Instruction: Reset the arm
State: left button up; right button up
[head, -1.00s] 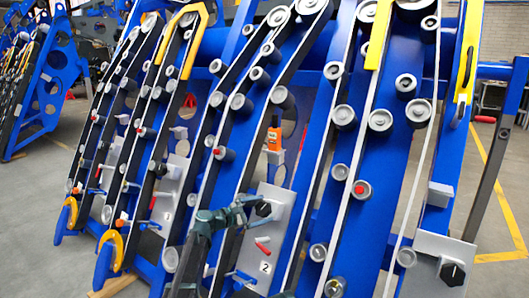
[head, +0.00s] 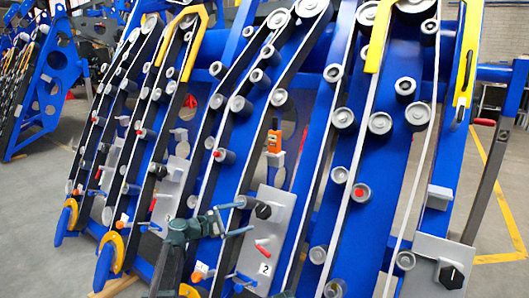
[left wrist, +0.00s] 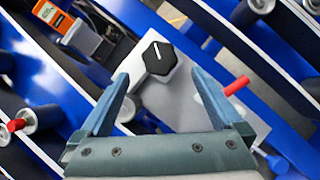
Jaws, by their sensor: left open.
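My left gripper (head: 243,218) is open and empty, left of a black hexagonal knob (head: 263,211) on a grey panel (head: 277,229) marked 2. In the left wrist view, the knob (left wrist: 158,58) with a white line on it lies beyond and between the open fingertips (left wrist: 160,80), apart from them. A red-capped lever (head: 263,250) sits below the knob; its red end also shows in the left wrist view (left wrist: 236,86). My right gripper is in neither view.
Blue chassis plates (head: 385,160) with many grey rollers and belts fill the space ahead. An orange device (head: 274,141) sits above the panel. Another grey panel with a black knob (head: 451,274) is at lower right. Clear floor (head: 40,215) shows at left.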

aim_at(261, 213)
pick_arm(q)
jog(key=shift+n+t, duration=0.3)
jog(key=shift+n, duration=0.1)
jog(key=x, duration=0.3)
jog(key=b+x, duration=0.1)
jog(key=x, duration=0.5)
jog(key=shift+s+d+f+b, duration=0.15)
jog(key=shift+d+f+b, duration=0.05)
jog(key=shift+f+b, duration=0.2)
jog(key=shift+s+a+n+t+b, duration=0.1)
jog(key=shift+n+t+b, duration=0.35)
jog(key=shift+n, duration=0.45)
jog(key=n+t+y, duration=0.1)
jog(key=n, duration=0.1)
jog(key=n+t+b, duration=0.1)
jog(key=n, duration=0.2)
jog(key=shift+r+t+y, duration=0.1)
jog(key=shift+t+y, duration=0.25)
jog(key=shift+y, duration=0.05)
jog(key=shift+n, duration=0.4)
jog(key=shift+v, duration=2.5)
jog(key=shift+r, duration=0.15)
